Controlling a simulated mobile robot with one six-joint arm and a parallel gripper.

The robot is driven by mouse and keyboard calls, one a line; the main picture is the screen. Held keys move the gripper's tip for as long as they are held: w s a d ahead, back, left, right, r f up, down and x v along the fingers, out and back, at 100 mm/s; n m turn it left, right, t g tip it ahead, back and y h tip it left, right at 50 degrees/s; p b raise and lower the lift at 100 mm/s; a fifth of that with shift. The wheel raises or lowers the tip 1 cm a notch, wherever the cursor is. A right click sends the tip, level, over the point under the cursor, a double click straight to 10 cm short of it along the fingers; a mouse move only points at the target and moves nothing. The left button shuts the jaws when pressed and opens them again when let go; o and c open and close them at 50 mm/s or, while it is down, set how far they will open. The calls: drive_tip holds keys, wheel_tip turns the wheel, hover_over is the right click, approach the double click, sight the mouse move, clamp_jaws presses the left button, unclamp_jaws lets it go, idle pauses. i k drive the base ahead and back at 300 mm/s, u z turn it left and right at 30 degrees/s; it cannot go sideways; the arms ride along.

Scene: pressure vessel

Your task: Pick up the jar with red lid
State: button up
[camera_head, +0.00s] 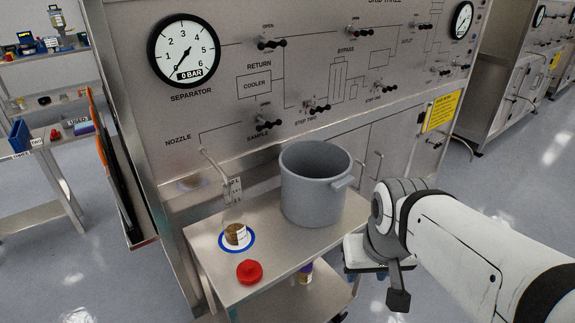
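A small jar (236,234) with brown contents and a white label stands inside a blue ring on the metal cart top. It has no visible red lid on it. A red lid (249,272) lies on the cart top in front of the jar, apart from it. My gripper (397,290) hangs at the right, beyond the cart's right edge and well away from the jar and lid. Only one dark finger shows clearly, so its opening is hidden.
A large grey pot (315,184) stands on the cart (202,268), right of the jar. A nozzle (232,190) with a tag hangs above the jar. The valve panel (210,110) rises behind. A small bottle (305,273) shows below the cart top.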

sight(234, 223)
drive_tip(key=z, duration=0.3)
drive_tip(key=k, duration=0.3)
drive_tip(key=u, duration=1)
drive_tip(key=i, duration=0.7)
drive_tip(key=u, duration=0.05)
